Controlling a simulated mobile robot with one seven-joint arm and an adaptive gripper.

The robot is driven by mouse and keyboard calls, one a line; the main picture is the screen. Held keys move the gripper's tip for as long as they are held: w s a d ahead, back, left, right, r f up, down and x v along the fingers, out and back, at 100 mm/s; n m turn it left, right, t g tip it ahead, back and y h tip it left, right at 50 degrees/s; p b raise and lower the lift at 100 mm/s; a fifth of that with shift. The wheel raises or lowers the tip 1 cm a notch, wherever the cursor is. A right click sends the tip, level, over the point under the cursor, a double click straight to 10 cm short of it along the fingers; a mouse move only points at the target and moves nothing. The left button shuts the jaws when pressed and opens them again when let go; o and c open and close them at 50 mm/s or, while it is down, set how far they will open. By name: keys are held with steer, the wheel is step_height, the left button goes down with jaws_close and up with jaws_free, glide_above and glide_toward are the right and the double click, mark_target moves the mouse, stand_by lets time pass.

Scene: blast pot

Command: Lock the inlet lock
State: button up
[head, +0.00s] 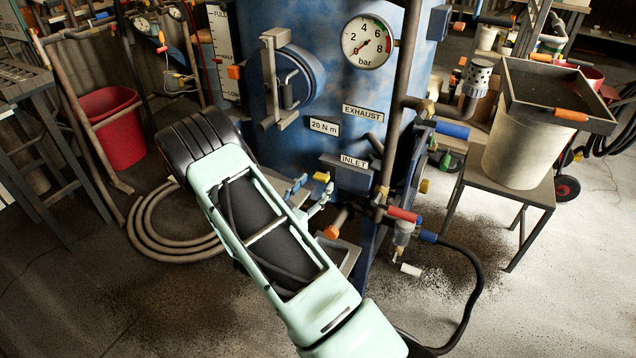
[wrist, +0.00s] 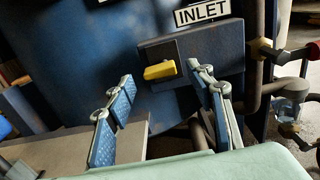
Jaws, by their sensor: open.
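The inlet lock is a dark grey box (wrist: 217,50) with a short yellow knob (wrist: 160,71) on its face, below the INLET label (wrist: 202,13) on the blue pot. In the head view the yellow knob (head: 321,177) shows at the left end of the grey box (head: 347,176), and the label (head: 354,162) is above it. The knob points roughly sideways in the wrist view. My gripper (wrist: 160,112) is open and empty. Its blue-padded fingers are spread below and to either side of the knob; the right fingertip overlaps the box in view. I cannot tell whether it touches.
A pipe with a red-handled valve (head: 404,215) and a black hose (head: 470,290) stand right of the lock. A stool (head: 505,185) bears a beige bucket (head: 525,140). A red bucket (head: 110,125) and coiled hose (head: 165,235) lie to the left.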

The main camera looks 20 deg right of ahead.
mark_target(322, 176)
steer(key=shift+x, duration=1.3)
steer(key=c, duration=1.2)
